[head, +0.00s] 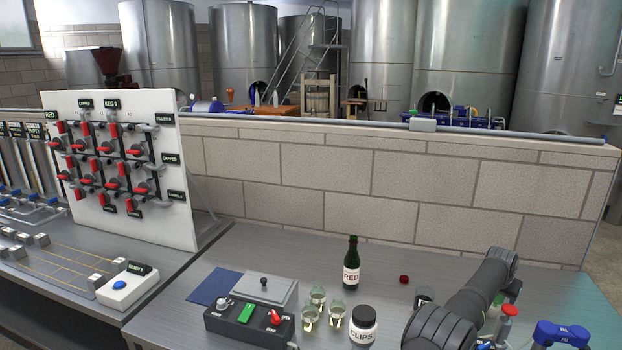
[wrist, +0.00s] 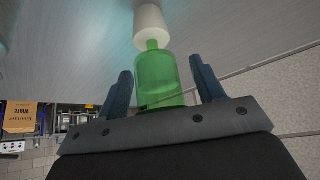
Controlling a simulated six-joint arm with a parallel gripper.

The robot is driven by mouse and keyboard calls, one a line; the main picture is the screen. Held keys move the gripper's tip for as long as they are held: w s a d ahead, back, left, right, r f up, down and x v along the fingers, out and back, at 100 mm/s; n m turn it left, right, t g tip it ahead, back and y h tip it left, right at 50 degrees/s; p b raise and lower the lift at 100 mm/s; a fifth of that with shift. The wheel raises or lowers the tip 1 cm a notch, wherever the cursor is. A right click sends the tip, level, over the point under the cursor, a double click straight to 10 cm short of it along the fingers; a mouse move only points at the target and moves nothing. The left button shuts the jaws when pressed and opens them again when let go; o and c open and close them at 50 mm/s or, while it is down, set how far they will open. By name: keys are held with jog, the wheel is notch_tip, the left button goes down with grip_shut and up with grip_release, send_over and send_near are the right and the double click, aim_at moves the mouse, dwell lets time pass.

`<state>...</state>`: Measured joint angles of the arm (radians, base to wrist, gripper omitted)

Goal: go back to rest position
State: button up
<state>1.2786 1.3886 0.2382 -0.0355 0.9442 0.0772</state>
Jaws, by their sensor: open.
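My gripper (wrist: 160,66) shows in the wrist view with its two dark fingers spread apart. A translucent green bottle-shaped thing (wrist: 158,78) with a narrow neck shows between the fingers. A white cylinder (wrist: 150,25) is beyond its neck. I see a gap on either side of the green thing, and its distance from the fingers is hard to tell. In the head view my dark arm reaches over the right part of the steel bench (head: 235,245), and my gripper does not show there.
A green bottle labelled RED (head: 351,268), a red cap (head: 404,279), small glasses (head: 318,297), a CLIPS jar (head: 363,327) and a switch box (head: 248,322) stand left of my arm. A red-topped item (head: 508,311) and a blue item (head: 562,333) are to its right. A block wall (head: 330,180) rises behind.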

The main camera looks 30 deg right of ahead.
jog(key=r, duration=0.2)
jog(key=s+r, duration=0.1)
jog(key=r, duration=0.1)
jog(key=shift+a+r, duration=0.1)
jog(key=shift+r, duration=0.3)
jog(key=shift+s+r, duration=0.1)
jog(key=shift+s, duration=0.15)
